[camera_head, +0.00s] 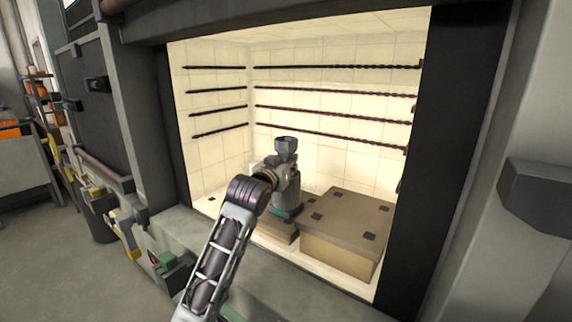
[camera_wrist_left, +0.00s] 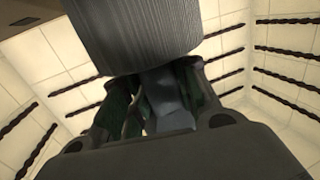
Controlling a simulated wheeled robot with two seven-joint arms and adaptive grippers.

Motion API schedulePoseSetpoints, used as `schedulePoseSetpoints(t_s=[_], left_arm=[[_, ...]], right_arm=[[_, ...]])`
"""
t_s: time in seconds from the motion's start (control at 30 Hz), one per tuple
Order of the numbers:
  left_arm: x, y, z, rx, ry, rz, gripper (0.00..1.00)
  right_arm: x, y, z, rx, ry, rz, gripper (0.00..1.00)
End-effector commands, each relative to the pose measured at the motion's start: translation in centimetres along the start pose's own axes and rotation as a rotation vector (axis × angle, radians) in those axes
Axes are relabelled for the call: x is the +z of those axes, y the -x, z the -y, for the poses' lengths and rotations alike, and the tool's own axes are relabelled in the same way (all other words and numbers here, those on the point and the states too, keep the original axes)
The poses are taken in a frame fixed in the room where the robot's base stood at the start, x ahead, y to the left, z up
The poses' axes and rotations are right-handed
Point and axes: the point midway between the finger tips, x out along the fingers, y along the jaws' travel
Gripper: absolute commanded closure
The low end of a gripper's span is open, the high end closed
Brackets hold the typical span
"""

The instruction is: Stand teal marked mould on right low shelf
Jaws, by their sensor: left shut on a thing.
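The teal marked mould (camera_head: 288,198) is a dark grey upright body with a cup-shaped top and a teal band near its foot. My left gripper (camera_head: 287,178) is shut on it inside the lit kiln chamber, and the gripper and wrist hide part of its body. In the left wrist view a ribbed grey part (camera_wrist_left: 135,35) fills the top, above my left gripper's fingers (camera_wrist_left: 155,105). The mould's foot is at or just above the lower brown slab (camera_head: 275,232); I cannot tell whether it touches. My right gripper is not in view.
A taller brown block (camera_head: 345,215) with dark square marks stands to the right, its top bare. Twisted dark rods (camera_head: 335,110) line the pale tiled walls. The dark right jamb (camera_head: 430,160) and front sill (camera_head: 255,265) bound the opening.

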Motion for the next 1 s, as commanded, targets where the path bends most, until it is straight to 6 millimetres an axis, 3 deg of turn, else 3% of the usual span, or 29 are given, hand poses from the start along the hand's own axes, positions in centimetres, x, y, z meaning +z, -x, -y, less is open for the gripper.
schedulePoseSetpoints(t_s=[0.3, 0.33, 0.5, 1.0], left_arm=[[0.0, 0.0, 0.0, 0.000, -0.001, -0.004, 1.00], [0.2, 0.0, 0.0, 0.000, -0.001, 0.000, 0.68], [0.2, 0.0, 0.0, 0.000, -0.001, 0.000, 0.49], [0.0, 0.2, 0.0, 0.000, -0.001, 0.000, 0.49]], right_arm=[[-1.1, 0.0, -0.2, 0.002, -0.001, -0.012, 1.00], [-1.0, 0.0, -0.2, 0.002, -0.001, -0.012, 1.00], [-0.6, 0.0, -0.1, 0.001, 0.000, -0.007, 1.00], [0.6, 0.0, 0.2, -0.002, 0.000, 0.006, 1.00]])
